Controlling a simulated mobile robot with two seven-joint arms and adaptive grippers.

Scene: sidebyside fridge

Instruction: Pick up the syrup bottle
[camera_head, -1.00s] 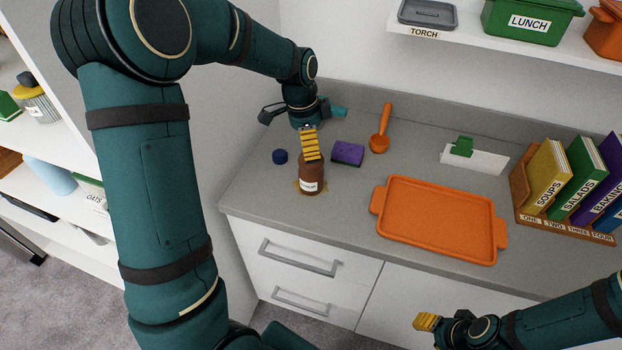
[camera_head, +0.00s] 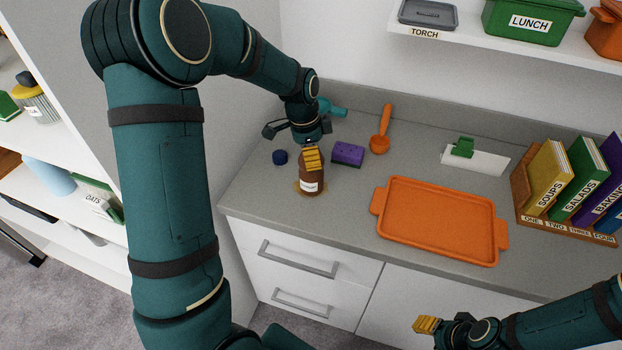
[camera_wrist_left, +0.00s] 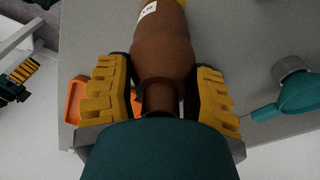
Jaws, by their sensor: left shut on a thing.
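The syrup bottle (camera_head: 312,184) is brown with a white label. It stands upright on the grey counter, on a small brown patch. My left gripper (camera_head: 312,158) has come down from above and is shut on its upper part. In the left wrist view the brown bottle (camera_wrist_left: 163,52) lies between the two yellow ridged fingers, its neck toward the palm. My right gripper (camera_head: 427,325) is low at the right, away from the bottle; its finger gap cannot be made out.
A dark blue cap (camera_head: 280,157) lies left of the bottle. A purple sponge (camera_head: 348,153), an orange scoop (camera_head: 380,140) and a teal object (camera_head: 332,110) lie behind it. An orange tray (camera_head: 440,222) is to the right, with a book rack (camera_head: 565,228) beyond.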

